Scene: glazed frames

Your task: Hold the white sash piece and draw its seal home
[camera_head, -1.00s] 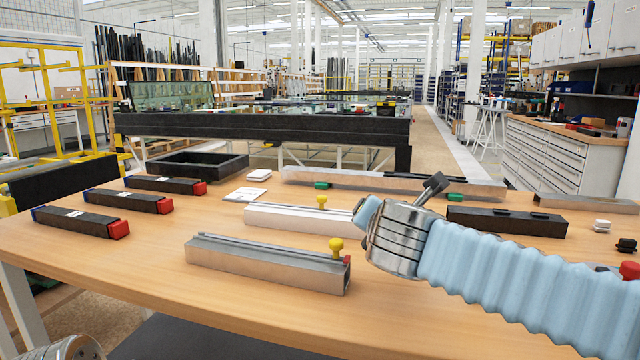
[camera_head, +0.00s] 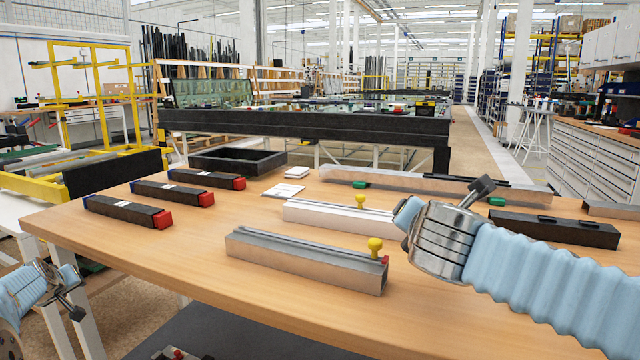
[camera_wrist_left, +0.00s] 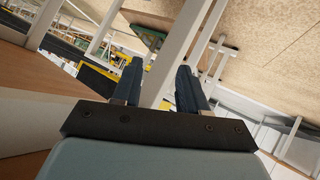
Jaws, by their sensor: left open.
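The white sash piece (camera_head: 330,214) lies on the wooden table, with a yellow knob (camera_head: 360,201) standing near its middle in the picture. My right gripper (camera_head: 406,215) is at its right end and hides that end. Its fingers are not clear, so I cannot tell whether it touches or grips. My left gripper (camera_head: 72,298) is left of and below the table's left edge, away from the piece. In the left wrist view its two dark fingers (camera_wrist_left: 160,88) stand apart with nothing between them. I cannot make out the seal on the white piece.
A silver profile (camera_head: 305,262) with a yellow knob (camera_head: 375,245) and red end lies in front. Several dark bars with red ends (camera_head: 130,211) lie at left. A long profile (camera_head: 420,183) lies behind, a black one (camera_head: 555,229) at right. The table's front left is clear.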

